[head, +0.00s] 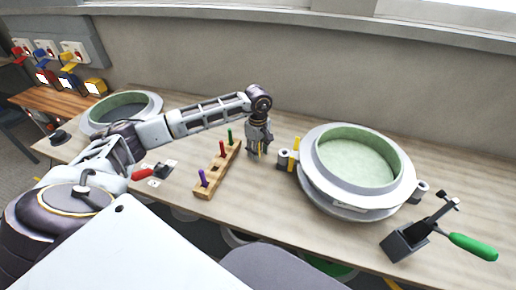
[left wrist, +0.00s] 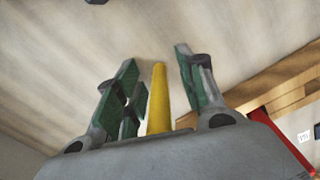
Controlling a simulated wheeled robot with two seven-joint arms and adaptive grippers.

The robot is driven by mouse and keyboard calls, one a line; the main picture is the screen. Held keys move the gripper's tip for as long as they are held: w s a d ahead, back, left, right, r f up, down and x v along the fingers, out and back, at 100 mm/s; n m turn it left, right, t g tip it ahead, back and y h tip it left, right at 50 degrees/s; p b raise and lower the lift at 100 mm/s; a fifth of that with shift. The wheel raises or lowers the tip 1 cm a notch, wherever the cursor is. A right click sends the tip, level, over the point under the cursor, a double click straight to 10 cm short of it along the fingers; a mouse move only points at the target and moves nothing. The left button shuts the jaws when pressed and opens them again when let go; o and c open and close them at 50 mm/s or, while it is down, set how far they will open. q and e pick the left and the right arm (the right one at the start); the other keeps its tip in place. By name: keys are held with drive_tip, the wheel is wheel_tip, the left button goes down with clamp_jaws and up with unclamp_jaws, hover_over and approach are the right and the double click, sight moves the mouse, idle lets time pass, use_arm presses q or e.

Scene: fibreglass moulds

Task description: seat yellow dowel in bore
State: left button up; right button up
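The yellow dowel (left wrist: 158,102) shows in the left wrist view between the two green-padded fingers of my left gripper (left wrist: 158,85). Narrow gaps show on both sides of it, so the fingers look open around it. Its near end is hidden behind the gripper body. In the head view my left gripper (head: 259,150) points down just above the table, between the dowel rack and the round mould (head: 397,203). The mould has grey lugs, one at its left (head: 283,158) beside a yellow upright piece (head: 295,150). No bore opening can be made out. My right gripper is not seen.
A wooden rack (head: 211,185) holds a purple, a red and a green dowel, left of my gripper. Another round mould (head: 152,101) lies behind my left arm.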

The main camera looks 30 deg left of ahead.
use_arm(q)
clamp_jaws()
drive_tip(key=shift+r, duration=0.15)
drive_tip(key=shift+r, duration=4.9)
